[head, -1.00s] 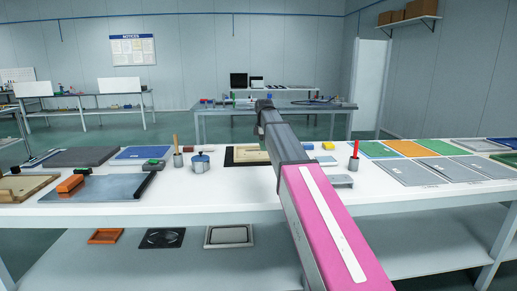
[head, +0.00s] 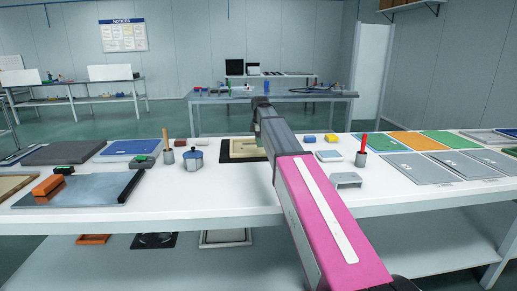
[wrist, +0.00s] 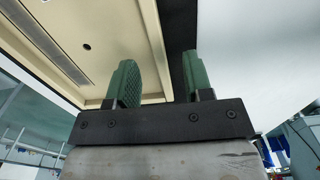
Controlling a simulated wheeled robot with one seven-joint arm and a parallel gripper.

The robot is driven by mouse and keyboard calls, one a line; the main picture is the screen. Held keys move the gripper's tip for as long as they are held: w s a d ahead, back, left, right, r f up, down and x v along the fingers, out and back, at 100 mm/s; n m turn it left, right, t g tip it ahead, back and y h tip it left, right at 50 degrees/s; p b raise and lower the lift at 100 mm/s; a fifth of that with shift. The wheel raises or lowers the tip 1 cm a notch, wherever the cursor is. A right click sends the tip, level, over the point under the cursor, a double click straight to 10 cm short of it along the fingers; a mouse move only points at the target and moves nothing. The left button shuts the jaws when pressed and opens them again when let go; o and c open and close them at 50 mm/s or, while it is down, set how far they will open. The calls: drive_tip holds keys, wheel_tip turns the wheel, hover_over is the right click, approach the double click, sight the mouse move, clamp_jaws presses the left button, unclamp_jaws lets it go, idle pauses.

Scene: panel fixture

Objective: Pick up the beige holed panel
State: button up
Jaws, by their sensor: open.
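The beige holed panel (head: 240,146) lies on a black base (head: 228,157) near the middle of the white table in the head view, with its right part hidden behind my arm. In the wrist view the beige panel (wrist: 118,38) fills the upper left, with a small round hole and a long slot showing. My gripper (wrist: 158,66) has two green-padded fingers standing apart, with nothing held. The panel's edge and a dark strip show between and behind the fingers. I cannot tell whether they touch it. In the head view the fingers are hidden.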

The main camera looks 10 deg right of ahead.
drive_tip(key=shift+w+d+f, duration=0.1)
drive_tip(key=shift+w+f, duration=0.05)
drive_tip(key=shift+f, duration=1.3)
drive_tip(key=shift+w+d+f, duration=0.1)
drive_tip(key=shift+f, duration=1.3)
clamp_jaws()
